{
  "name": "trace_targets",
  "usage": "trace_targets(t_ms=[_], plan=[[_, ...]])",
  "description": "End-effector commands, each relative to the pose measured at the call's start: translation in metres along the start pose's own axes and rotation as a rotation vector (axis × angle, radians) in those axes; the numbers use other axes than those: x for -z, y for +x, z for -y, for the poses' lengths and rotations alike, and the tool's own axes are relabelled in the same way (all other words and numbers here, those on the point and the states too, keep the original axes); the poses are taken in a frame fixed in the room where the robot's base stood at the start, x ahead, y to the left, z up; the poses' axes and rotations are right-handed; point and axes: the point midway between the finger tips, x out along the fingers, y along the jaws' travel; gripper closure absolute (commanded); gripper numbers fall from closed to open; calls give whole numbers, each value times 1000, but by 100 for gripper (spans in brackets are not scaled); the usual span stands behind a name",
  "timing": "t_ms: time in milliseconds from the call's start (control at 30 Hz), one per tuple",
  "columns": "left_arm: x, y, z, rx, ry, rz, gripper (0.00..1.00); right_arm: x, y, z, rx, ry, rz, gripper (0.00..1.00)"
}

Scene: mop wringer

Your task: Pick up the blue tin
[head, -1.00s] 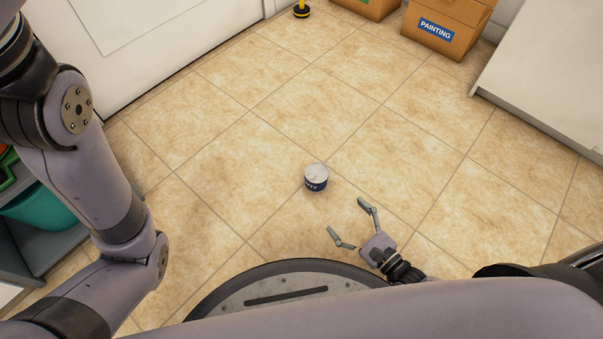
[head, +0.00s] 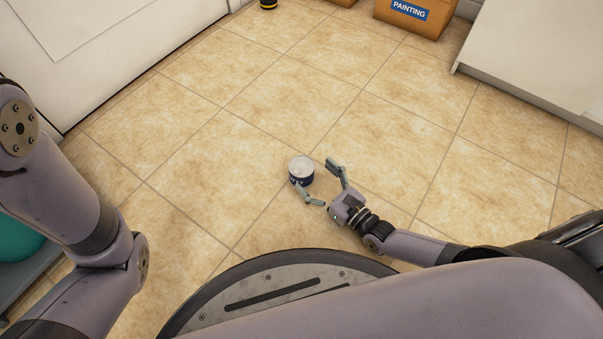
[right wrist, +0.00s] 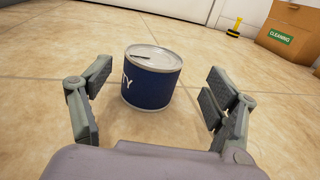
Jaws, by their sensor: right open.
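The blue tin (head: 301,170) stands upright on the tiled floor, with a pale lid and a dark blue side. In the right wrist view the blue tin (right wrist: 152,82) stands just ahead, between the fingers and nearer the left one. My right gripper (head: 317,177) is open, its fingers on either side of the tin's near part. In the right wrist view the open right gripper (right wrist: 148,108) holds nothing, and a gap shows between the tin and the right finger. My left arm comes in at the left of the head view, but its gripper is out of frame.
A cardboard box labelled PAINTING (head: 411,15) stands at the far wall. A box labelled CLEANING (right wrist: 287,38) and a yellow and black object (right wrist: 234,28) show in the right wrist view. A white cabinet (head: 530,55) is at right. The floor around the tin is clear.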

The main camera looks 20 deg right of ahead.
Motion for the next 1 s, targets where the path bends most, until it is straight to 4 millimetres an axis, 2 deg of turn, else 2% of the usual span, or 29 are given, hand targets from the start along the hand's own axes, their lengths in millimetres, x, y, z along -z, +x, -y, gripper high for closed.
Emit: trace_targets(t_ms=[200, 333, 667, 1000], plan=[[9, -23, -5, -1, 0, -2, 60, 6, 28, -7, 1, 2, 4, 19], [11, -31, -7, -1, 0, 0, 60, 4, 45, -7, 0, -1, 3, 19], [11, -31, -7, -1, 0, 1, 60, 1, 52, -7, 0, -1, 0, 19], [11, -31, -6, -1, 0, 1, 60, 1, 51, -7, 0, -1, 0, 42]])
